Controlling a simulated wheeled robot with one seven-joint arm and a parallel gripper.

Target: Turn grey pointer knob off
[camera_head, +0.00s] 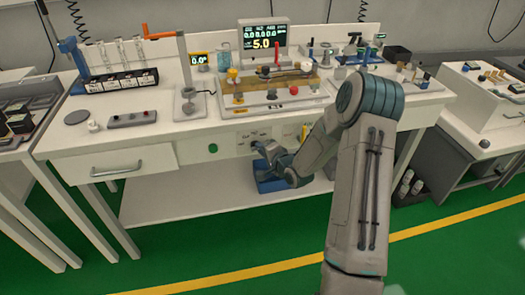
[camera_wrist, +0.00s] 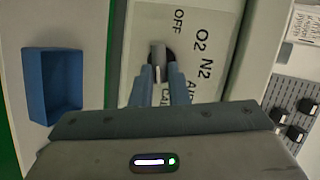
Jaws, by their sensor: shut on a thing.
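The grey pointer knob (camera_wrist: 158,55) sits on a pale panel (camera_wrist: 205,20) in the wrist view, with a dark round base behind it. The panel's printed labels include OFF, O2 and N2, and further lettering is partly covered by the fingers. My gripper (camera_wrist: 165,80) is shut on the knob, one finger on each side. A light mark shows on the knob between the fingertips. In the head view my gripper (camera_head: 262,149) is at the front panel under the bench top, and the knob cannot be made out there.
A blue open bin (camera_wrist: 52,85) is close to the panel; it also shows below my gripper in the head view (camera_head: 272,185). The bench top (camera_head: 160,140) above carries instruments and a display.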

